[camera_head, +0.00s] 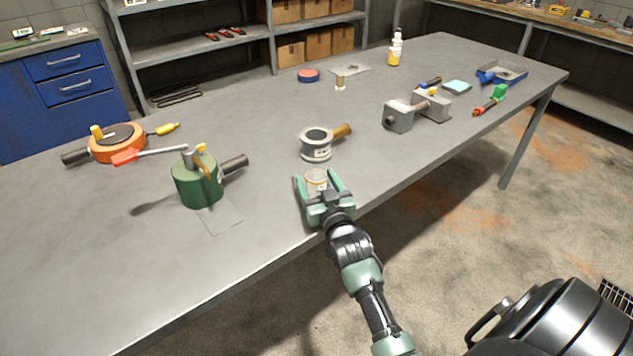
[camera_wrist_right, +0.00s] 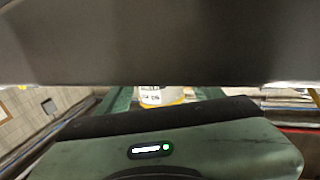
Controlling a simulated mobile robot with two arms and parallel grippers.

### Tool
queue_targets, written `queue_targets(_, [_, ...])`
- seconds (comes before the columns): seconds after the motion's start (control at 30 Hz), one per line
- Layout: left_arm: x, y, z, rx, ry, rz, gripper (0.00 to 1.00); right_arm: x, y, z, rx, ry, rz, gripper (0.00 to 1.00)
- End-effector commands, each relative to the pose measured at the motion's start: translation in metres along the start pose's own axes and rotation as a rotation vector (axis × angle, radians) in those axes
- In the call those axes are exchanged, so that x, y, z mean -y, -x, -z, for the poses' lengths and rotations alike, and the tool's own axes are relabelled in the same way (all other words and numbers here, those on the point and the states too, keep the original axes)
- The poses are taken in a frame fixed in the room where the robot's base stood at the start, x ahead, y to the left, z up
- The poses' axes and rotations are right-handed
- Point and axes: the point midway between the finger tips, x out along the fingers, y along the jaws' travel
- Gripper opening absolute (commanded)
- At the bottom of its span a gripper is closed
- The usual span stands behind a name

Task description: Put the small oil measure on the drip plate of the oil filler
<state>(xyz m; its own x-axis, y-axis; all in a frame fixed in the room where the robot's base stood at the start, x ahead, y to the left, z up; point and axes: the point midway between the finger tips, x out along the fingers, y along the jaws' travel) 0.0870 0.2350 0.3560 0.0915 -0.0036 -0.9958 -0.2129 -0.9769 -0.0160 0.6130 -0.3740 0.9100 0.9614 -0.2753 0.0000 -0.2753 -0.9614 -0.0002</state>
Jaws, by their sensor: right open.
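A small pale cup with a yellow band (camera_head: 316,177), which I take for the small oil measure, stands upright near the table's front edge. My right gripper (camera_head: 317,184) is open, with its fingers on either side of the cup. The cup's yellow band and label also show in the right wrist view (camera_wrist_right: 155,97), between the green fingers; contact cannot be told. A green cylinder with a brass top and dark handle (camera_head: 197,184), apparently the oil filler, stands to the left. A flat grey square (camera_head: 220,217), likely its drip plate, lies bare before it. My left gripper is out of view.
A grey pot with a wooden handle (camera_head: 316,150) stands just behind the cup. Grey metal blocks (camera_head: 398,117) stand to the right. The table between cup and plate is clear.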

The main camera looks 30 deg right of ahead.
Motion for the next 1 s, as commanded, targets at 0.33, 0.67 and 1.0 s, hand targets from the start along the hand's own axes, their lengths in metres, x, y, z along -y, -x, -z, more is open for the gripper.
queue_targets(0.33, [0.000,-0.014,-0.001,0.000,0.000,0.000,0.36,0.002,0.059,-0.005,0.002,-0.001,-0.001,0.67])
queue_targets(0.67, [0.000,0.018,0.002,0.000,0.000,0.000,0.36,0.004,0.077,0.003,0.005,-0.003,0.013,0.71])
queue_targets(1.0, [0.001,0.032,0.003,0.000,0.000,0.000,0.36,0.000,0.057,-0.005,-0.002,0.000,0.000,0.71])
